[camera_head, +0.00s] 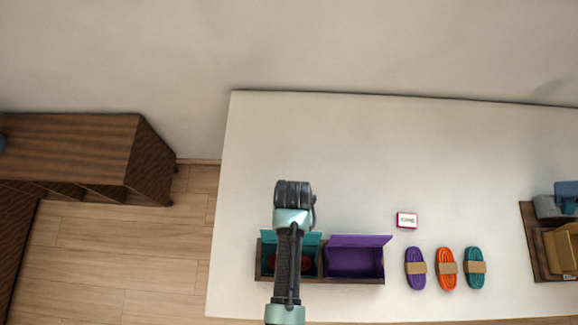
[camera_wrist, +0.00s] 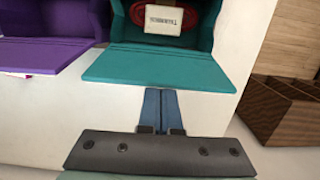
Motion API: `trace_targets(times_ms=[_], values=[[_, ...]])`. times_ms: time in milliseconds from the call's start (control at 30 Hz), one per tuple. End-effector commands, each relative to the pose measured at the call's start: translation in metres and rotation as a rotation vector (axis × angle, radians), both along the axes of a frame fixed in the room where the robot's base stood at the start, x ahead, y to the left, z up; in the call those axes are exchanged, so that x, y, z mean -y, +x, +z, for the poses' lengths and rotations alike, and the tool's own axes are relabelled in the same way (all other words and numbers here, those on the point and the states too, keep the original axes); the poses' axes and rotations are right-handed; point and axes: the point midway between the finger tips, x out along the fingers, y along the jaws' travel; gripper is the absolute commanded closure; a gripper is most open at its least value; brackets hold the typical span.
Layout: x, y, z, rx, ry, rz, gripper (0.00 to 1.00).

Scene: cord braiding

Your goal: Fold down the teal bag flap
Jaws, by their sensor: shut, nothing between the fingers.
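The teal bag (camera_head: 319,261) sits in the left part of a dark tray, partly hidden behind my arm in the head view. Its flap (camera_head: 313,239) stands open along the far side; the flap (camera_wrist: 155,67) also shows broad and flat in the wrist view. A red coiled cord with a white paper label (camera_wrist: 165,17) lies inside the bag. My gripper (camera_wrist: 160,92) is shut and empty, its fingertips just beyond the flap's free edge; I cannot tell whether they touch it. In the head view my wrist hides the fingers.
A purple bag (camera_head: 355,262) with its flap open stands to the right in the tray (camera_head: 340,282). Purple, orange and teal cord bundles (camera_head: 446,268) and a small labelled box (camera_head: 407,220) lie further right. The white table (camera_head: 340,140) is clear behind the bags.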

Motion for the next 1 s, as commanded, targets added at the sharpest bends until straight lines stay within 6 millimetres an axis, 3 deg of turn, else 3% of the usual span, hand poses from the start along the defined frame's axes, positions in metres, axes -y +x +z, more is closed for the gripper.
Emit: trace_targets(times_ms=[200, 600, 1000], values=[[-0.001, -0.013, 0.008, -0.001, 0.000, 0.001, 1.00], [0.000, -0.015, 0.007, -0.001, 0.000, 0.000, 1.00], [0.000, -0.035, 0.008, -0.001, 0.000, 0.000, 1.00]])
